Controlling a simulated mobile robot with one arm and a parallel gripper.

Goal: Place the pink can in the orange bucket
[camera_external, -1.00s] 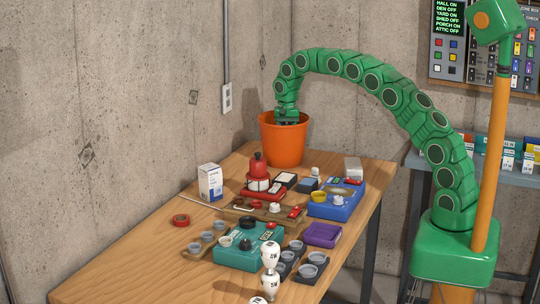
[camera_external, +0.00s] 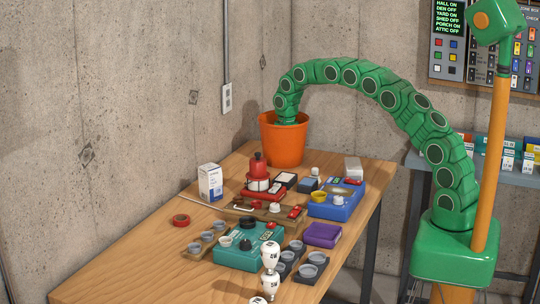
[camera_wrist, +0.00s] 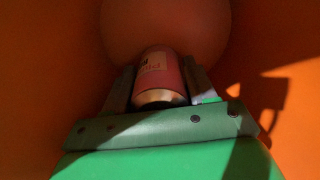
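The orange bucket (camera_external: 283,143) stands upright at the far end of the wooden table. My arm reaches down into its mouth, and its rim hides my gripper in the external view. In the wrist view my gripper (camera_wrist: 160,88) is inside the bucket, with orange wall (camera_wrist: 50,60) all around. The pink can (camera_wrist: 160,70) lies between the two fingers, its base end towards me. The fingers sit close along both its sides. The can's far end points at the bucket's round bottom; whether it touches is too dark to tell.
A concrete wall stands close behind the bucket.

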